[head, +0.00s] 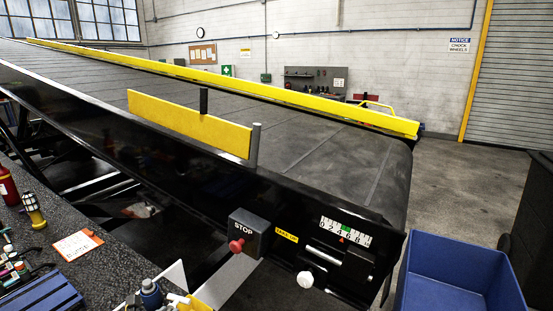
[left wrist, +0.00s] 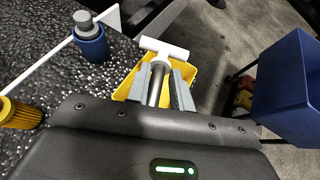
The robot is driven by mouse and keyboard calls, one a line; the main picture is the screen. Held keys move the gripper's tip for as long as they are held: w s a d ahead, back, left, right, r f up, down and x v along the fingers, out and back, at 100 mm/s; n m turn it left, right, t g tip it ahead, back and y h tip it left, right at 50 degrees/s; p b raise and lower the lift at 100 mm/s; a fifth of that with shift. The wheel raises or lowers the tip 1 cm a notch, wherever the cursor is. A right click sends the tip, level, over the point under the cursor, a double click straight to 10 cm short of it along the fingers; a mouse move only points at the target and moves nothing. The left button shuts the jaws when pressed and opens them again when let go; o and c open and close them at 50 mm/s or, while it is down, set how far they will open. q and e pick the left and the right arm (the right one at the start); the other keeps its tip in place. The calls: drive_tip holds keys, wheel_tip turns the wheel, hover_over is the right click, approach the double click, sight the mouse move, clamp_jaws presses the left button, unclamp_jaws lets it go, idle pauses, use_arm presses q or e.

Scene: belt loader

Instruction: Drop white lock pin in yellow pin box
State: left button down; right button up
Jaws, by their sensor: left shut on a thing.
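The white lock pin (left wrist: 165,48) shows in the left wrist view, with a white T-shaped handle and a grey metal shaft. My left gripper (left wrist: 164,86) is shut on its shaft, with the handle beyond the fingertips. The yellow pin box (left wrist: 190,72) lies behind the pin and fingers in that view, so the pin appears over it; the height between them is hard to tell. In the head view only a corner of the yellow box (head: 200,304) shows at the bottom edge. Neither gripper shows in the head view.
A blue bottle (left wrist: 88,40) stands beside the box on the speckled bench (head: 110,262). A blue bin (head: 460,265) stands at the right. The belt loader (head: 300,160), with a red stop button (head: 236,245) and white knob (head: 305,279), fills the middle.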

use_arm(q)
drive_tip(key=shift+s+a+f, duration=0.1)
drive_tip(key=shift+f, duration=0.2)
drive_tip(key=shift+f+b, duration=0.4)
drive_tip(key=shift+b, duration=0.05)
wheel_tip(320, 180, down, 4)
drive_tip(key=b, duration=0.2)
drive_tip(key=shift+b, duration=0.35)
drive_tip(key=shift+f, duration=0.2)
drive_tip(key=c, duration=1.6)
unclamp_jaws()
drive_tip(key=shift+o, duration=1.3)
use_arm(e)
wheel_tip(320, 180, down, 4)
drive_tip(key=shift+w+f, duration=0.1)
